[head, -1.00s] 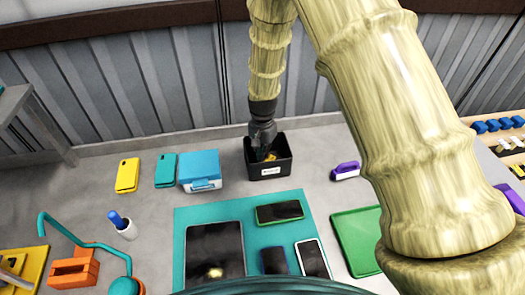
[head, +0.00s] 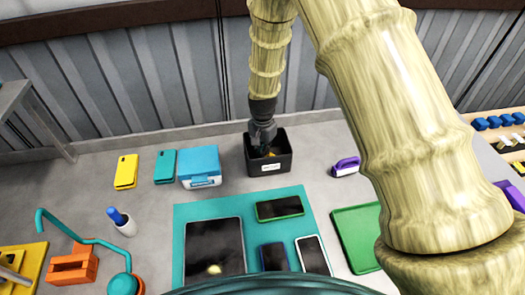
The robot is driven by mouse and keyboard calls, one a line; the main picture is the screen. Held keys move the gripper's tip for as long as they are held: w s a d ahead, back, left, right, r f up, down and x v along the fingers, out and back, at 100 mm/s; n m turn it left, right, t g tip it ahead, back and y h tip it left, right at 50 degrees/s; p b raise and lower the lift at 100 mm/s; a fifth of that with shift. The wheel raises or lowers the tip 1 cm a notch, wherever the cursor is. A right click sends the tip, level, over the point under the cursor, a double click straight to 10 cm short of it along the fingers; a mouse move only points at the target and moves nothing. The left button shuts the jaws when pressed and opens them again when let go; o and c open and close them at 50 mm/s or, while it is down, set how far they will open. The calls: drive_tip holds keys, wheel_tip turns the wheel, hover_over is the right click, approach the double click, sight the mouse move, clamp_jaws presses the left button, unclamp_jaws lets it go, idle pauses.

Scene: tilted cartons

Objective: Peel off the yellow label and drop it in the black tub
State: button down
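The black tub (head: 284,162) stands at the back of the bench, near the wall, with a small white tag on its front. My gripper (head: 264,149) points down into the tub's opening, its fingertips partly below the rim. A small yellow patch (head: 269,154) shows inside the tub beside the fingertips. It may be the yellow label, but it is too small to tell whether the fingers touch it. The gap between the fingers is not clear.
A blue case (head: 199,167) stands left of the tub, with teal (head: 165,166) and yellow (head: 126,171) phones beyond it. A purple-handled tool (head: 346,166) lies to the right. A teal mat (head: 185,215) with several devices lies in front, beside a green tray (head: 352,238).

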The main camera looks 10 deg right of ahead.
drive_tip(key=shift+f, duration=0.4)
idle(0.4)
idle(0.4)
drive_tip(key=c, duration=1.6)
unclamp_jaws()
drive_tip(key=shift+o, duration=0.2)
wheel_tip(320, 180, up, 20)
drive_tip(key=p, duration=0.5)
drive_tip(key=shift+a, duration=0.1)
